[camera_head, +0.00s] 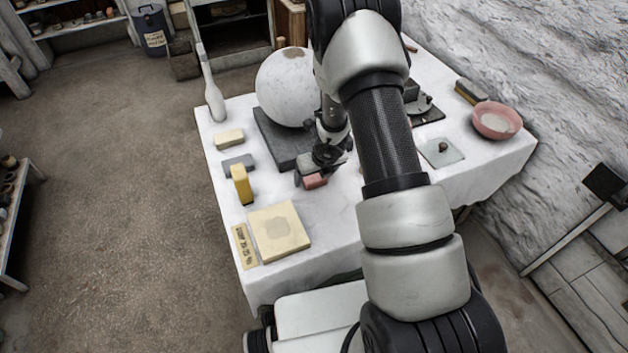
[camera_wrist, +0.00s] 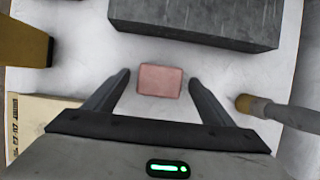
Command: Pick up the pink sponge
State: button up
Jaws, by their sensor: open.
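The pink sponge (camera_wrist: 160,81) is a small pink block lying flat on the white table. In the wrist view it sits between and slightly beyond the tips of my open gripper (camera_wrist: 159,76), with a gap on both sides. The head view shows the sponge (camera_head: 315,181) in front of the dark slab, close to my gripper (camera_head: 310,176), which partly hides it. The fingers hold nothing.
A dark grey slab (camera_wrist: 195,22) lies just beyond the sponge, under a large white sphere (camera_head: 287,88). A wooden-handled tool (camera_wrist: 275,112) is to the right. A yellow block (camera_head: 242,184) and a cream board (camera_head: 278,232) are at the left.

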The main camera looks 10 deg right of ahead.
aim_at(315, 178)
jog(key=c, duration=1.1)
jog(key=shift+c, duration=0.2)
jog(key=shift+r, duration=0.15)
jog(key=shift+r+p, duration=0.4)
jog(key=shift+r, duration=0.15)
notch_tip(315, 178, up, 2)
jog(key=shift+r+p, duration=0.1)
jog(key=shift+p, duration=0.45)
jog(key=s+d+b, duration=0.1)
jog(key=s, duration=0.5)
jog(key=s+d+b, duration=0.1)
jog(key=s+b, duration=0.1)
jog(key=s, duration=0.3)
jog(key=s+d+b, duration=0.1)
jog(key=s+b, duration=0.1)
jog(key=s, duration=0.4)
jog(key=shift+s+d, duration=0.25)
jog(key=shift+s, duration=0.1)
